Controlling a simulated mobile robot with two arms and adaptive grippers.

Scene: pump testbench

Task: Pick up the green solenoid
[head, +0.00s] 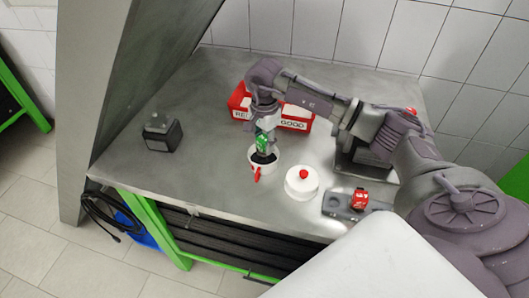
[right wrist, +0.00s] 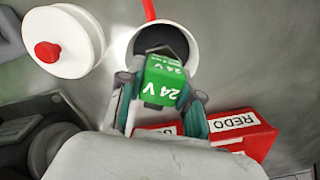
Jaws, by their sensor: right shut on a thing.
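The green solenoid (head: 262,142) is in my right gripper (head: 264,134), above or at the mouth of a white pot with a dark inside (head: 253,167). In the right wrist view the solenoid (right wrist: 163,82) shows "24 V" labels and sits between the two fingers of the gripper (right wrist: 157,97), which is shut on it. It covers part of the white pot (right wrist: 186,27) behind it. I cannot tell whether the solenoid's lower end is inside the pot. My left gripper is not in view.
A white lid with a red knob (head: 301,183) lies right of the pot. A grey fixture (head: 338,204) holds a red part (head: 360,198). Red bins labelled "REDO" and "GOOD" (head: 297,124) stand behind. A dark block (head: 161,133) stands at left; the table (head: 205,160) between is clear.

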